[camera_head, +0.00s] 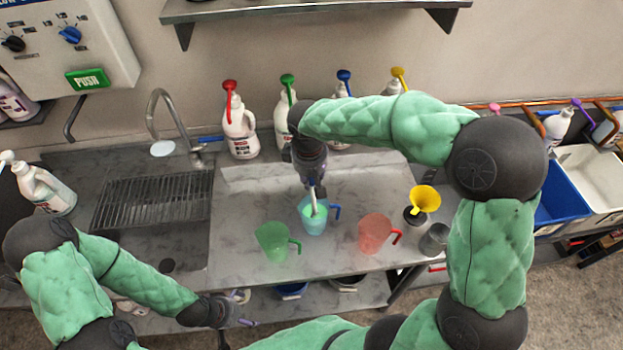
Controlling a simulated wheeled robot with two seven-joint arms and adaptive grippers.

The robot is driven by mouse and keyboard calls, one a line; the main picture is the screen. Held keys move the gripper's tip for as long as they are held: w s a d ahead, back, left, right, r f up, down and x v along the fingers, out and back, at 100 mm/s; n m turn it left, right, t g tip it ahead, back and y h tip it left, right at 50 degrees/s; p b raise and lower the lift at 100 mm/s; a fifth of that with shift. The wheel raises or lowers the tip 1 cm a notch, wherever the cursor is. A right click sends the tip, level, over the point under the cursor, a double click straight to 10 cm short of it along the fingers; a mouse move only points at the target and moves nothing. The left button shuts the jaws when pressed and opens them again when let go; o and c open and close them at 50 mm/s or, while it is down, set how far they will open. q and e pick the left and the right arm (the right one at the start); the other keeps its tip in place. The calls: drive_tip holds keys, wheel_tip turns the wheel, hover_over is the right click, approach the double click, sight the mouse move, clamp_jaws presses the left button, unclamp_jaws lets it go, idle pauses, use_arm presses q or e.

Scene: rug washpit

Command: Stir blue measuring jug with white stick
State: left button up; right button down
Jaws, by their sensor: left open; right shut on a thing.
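The blue measuring jug (313,224) stands upright on the metal counter, between a green jug and a red jug, with its handle to the right. My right gripper (313,184) is above it, pointing down and shut on the white stick (314,206). The stick's lower end is inside the blue jug, in pale liquid; its tip is hidden. My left gripper (236,310) is open and empty, low at the counter's front edge, left of the jugs.
A green jug (272,243) and a red jug (374,234) flank the blue one. A yellow funnel (425,198) and a grey cup (434,239) are at right. Pump bottles (241,135) line the wall. A sink with a drain rack (150,202) is at left.

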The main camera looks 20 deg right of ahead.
drive_tip(key=shift+r+p, duration=4.15)
drive_tip(key=shift+r, duration=2.05)
wheel_tip(320, 180, up, 9)
drive_tip(key=p, duration=0.6)
